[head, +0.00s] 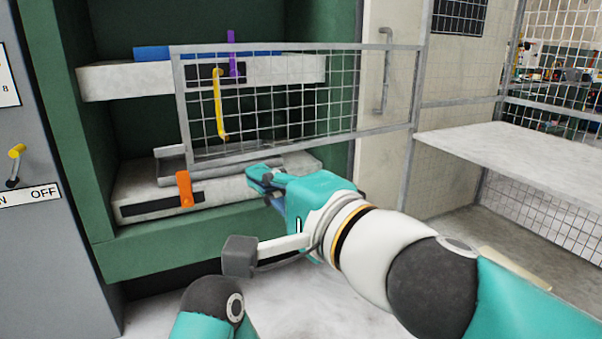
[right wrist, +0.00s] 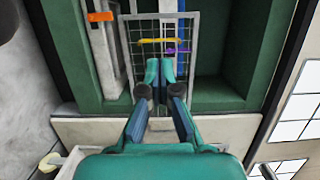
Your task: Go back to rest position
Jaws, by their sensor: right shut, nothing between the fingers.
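My right gripper (head: 262,181) reaches in from the lower right in the head view, in front of the green press (head: 200,240). Its fingers are shut and empty; the right wrist view also shows the closed fingertips (right wrist: 160,72). The mesh guard (head: 290,150) of the press stands just beyond the gripper, with a yellow handle (head: 219,105) on it. I cannot tell whether the fingertips touch the guard. My left gripper is out of view.
A purple handle (head: 232,62) is on the upper plate (head: 110,82), and an orange handle (head: 185,190) on the lower plate (head: 130,190). A grey switch panel (head: 50,240) stands left. A pale shelf (head: 520,155) juts out at right. Pale floor lies below.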

